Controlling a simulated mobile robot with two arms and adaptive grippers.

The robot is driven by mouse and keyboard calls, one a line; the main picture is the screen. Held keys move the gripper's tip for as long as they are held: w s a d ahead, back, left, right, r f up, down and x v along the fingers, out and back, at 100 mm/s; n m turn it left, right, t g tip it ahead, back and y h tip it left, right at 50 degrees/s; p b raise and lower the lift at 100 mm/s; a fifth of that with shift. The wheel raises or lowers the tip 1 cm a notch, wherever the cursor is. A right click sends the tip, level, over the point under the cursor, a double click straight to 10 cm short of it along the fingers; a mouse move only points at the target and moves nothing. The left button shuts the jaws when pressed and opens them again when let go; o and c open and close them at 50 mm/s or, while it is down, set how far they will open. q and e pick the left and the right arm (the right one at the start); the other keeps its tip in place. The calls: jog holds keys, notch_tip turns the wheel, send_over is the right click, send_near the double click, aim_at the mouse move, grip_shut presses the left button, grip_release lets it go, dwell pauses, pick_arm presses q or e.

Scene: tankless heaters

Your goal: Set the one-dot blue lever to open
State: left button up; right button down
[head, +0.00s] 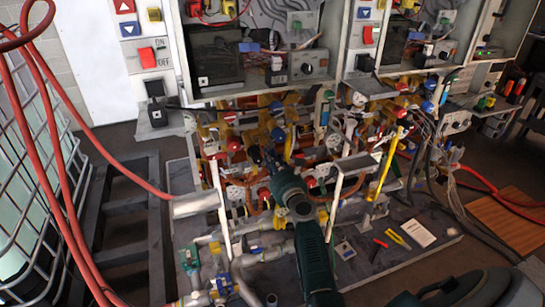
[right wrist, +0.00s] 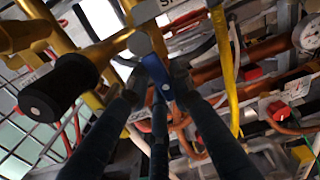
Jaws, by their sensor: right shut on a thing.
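The blue lever (right wrist: 156,74) shows in the right wrist view between the fingertips of my right gripper (right wrist: 158,88). A small pale dot is visible on its face. In the head view my right gripper (head: 270,158) reaches into the crowded pipework below the cabinets, and the held lever is hard to make out there. My left gripper is not in view.
A black cylindrical knob (right wrist: 58,88) and brass pipes stand close left of the fingers in the wrist view. A yellow pipe (right wrist: 224,70) and a gauge (right wrist: 306,34) are to the right. Red hoses (head: 60,130) and a caged tank (head: 30,180) are at the left in the head view.

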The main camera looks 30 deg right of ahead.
jog(key=shift+a+f, duration=0.1)
jog(key=shift+a, duration=0.05)
dwell(0.3)
jog(key=c, duration=1.5)
grip_release()
jog(key=v, duration=0.7)
jog(key=shift+s, duration=0.25)
